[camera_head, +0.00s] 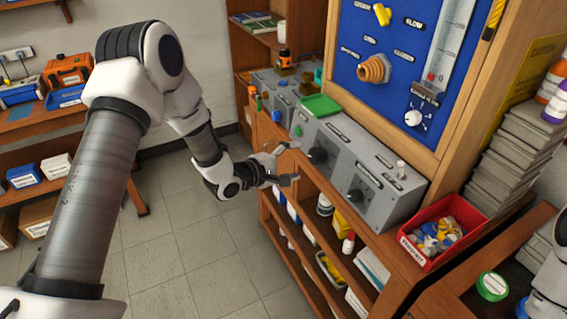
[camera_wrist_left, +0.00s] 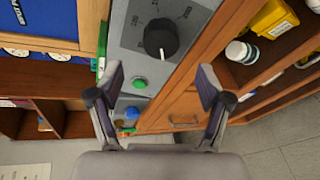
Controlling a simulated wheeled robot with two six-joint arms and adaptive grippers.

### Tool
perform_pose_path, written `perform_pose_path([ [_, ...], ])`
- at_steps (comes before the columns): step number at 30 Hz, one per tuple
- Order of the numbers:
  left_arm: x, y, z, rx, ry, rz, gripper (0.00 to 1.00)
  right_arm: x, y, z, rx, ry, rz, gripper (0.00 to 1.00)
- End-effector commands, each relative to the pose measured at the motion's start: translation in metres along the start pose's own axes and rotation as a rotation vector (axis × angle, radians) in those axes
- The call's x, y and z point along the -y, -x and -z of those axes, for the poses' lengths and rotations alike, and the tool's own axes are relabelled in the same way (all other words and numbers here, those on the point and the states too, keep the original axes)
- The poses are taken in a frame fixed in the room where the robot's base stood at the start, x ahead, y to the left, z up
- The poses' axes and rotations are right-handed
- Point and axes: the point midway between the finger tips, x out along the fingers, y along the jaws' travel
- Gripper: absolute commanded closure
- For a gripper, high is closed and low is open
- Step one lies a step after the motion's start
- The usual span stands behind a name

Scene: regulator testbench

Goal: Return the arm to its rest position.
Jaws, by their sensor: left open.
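My left arm comes in from the left in the head view and reaches to the front of the wooden bench. My left gripper (camera_head: 284,164) is open and empty, just in front of the bench's front edge. In the left wrist view its two fingers (camera_wrist_left: 160,88) stand wide apart with nothing between them. Beyond the fingers is a grey control box with a black knob (camera_wrist_left: 161,39) and a green button (camera_wrist_left: 139,83). Part of my right arm (camera_head: 550,280) shows at the right edge of the head view; its gripper is outside the picture.
Grey control boxes (camera_head: 375,200) line the bench top below a blue panel (camera_head: 385,110). A red bin (camera_head: 440,262) with small parts stands at the bench's right. Shelves below hold bottles and boxes. The tiled floor (camera_head: 180,265) left of the bench is clear.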

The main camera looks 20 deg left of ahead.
Motion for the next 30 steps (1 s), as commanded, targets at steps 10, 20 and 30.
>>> perform_pose_path([
  [10,-0.001,0.044,0.001,0.0,0.0,-0.001,0.22,0.0,0.0,0.0,0.0,0.0,0.0,0.6],
  [20,0.0,0.044,0.001,0.0,-0.001,-0.001,0.22,0.0,0.0,0.0,0.0,0.0,0.0,0.6],
  [30,0.138,0.052,-0.029,0.004,0.044,0.287,0.22,0.0,0.0,0.0,0.0,0.0,0.0,0.6],
])
